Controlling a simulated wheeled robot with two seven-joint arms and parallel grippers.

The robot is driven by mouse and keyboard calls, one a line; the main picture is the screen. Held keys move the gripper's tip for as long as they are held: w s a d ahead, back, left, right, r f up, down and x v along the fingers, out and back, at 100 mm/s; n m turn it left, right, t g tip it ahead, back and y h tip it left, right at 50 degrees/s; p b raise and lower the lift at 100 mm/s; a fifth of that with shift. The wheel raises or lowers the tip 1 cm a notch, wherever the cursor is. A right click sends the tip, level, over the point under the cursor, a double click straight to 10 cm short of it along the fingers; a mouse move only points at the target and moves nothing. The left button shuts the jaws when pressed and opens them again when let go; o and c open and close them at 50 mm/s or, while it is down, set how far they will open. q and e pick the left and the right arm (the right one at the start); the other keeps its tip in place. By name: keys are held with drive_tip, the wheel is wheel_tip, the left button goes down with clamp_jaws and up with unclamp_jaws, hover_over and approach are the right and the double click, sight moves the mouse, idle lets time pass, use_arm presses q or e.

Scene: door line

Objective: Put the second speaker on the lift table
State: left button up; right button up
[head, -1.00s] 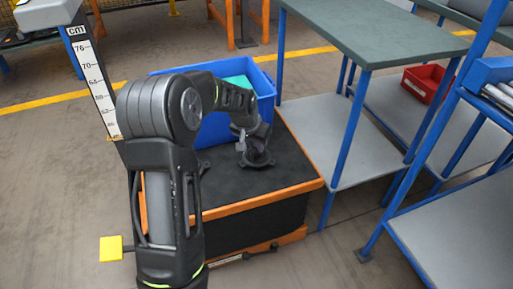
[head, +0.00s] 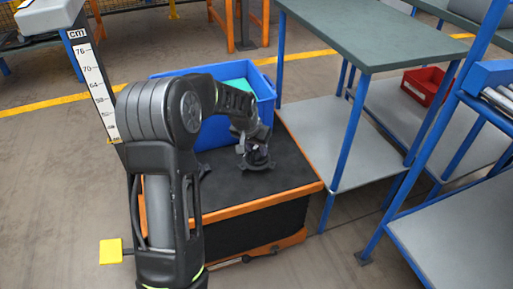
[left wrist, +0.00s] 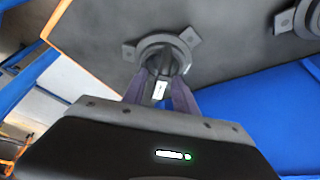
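The lift table has a black top with an orange rim (head: 262,201). A black speaker (head: 257,162) with mounting tabs is at the black top, right of its middle, below my left gripper (head: 248,147). In the left wrist view the left gripper (left wrist: 160,88) has its fingers closed around the raised middle of this speaker (left wrist: 187,46). I cannot tell whether the speaker touches the top or is just above it. Another speaker (head: 203,169) is partly hidden behind my left arm; it shows cut off in the left wrist view (left wrist: 305,20). My right gripper is not in view.
A blue bin (head: 264,97) with a green item inside stands at the back of the lift table. A green-topped bench (head: 375,35) stands close on the right, with a red bin (head: 427,82) beyond it. A height scale (head: 97,85) stands at the left.

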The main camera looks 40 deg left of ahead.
use_arm(q)
drive_tip(key=p+v, duration=0.4)
drive_tip(key=v, duration=0.8)
drive_tip(key=shift+f, duration=0.1)
